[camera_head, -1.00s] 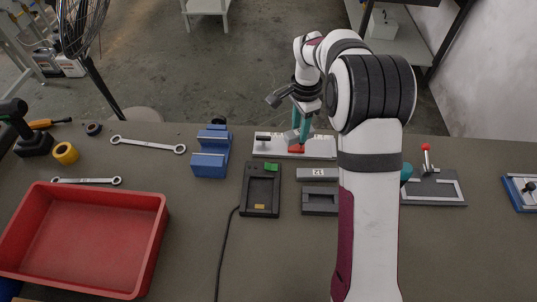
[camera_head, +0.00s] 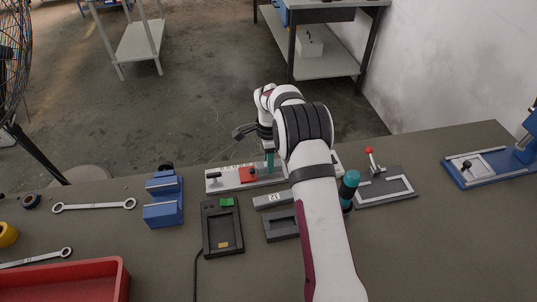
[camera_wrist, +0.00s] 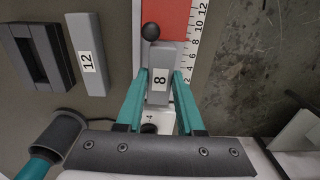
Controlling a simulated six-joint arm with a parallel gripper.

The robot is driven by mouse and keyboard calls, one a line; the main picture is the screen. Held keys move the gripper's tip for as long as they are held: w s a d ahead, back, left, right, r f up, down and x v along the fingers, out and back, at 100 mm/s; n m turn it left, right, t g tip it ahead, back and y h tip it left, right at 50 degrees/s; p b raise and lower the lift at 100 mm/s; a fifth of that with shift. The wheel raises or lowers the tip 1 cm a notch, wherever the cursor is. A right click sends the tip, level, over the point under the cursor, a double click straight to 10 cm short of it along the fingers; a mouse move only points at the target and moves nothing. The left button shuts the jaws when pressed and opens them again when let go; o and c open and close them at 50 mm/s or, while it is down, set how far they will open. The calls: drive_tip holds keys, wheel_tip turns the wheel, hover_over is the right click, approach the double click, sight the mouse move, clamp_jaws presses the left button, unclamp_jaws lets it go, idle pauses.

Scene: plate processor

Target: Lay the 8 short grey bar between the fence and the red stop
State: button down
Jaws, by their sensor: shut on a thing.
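The short grey bar labelled 8 (camera_wrist: 160,88) is between the teal fingers of my gripper (camera_wrist: 158,100) in the wrist view. The bar lies along the white ruler fixture (camera_wrist: 196,40), its far end close to the red stop (camera_wrist: 172,16); I cannot tell whether they touch or whether the bar rests on the fixture. A black ball knob (camera_wrist: 151,31) stands by that end. In the head view my gripper (camera_head: 270,162) is just right of the red stop (camera_head: 247,175), over the white fixture (camera_head: 214,184). The bar is hidden there, and the fence is not clearly distinguishable.
A grey bar labelled 12 (camera_wrist: 88,60) lies beside a dark grey block with a slot (camera_wrist: 24,52). A blue vise (camera_head: 163,210), a dark charger-like base (camera_head: 222,245) and a red-knobbed clamp plate (camera_head: 390,188) stand around. The right front table is clear.

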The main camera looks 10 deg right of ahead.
drive_tip(key=shift+f, duration=0.8)
idle(0.7)
unclamp_jaws()
idle(0.4)
drive_tip(key=shift+r, duration=0.1)
drive_tip(key=shift+r, duration=3.95)
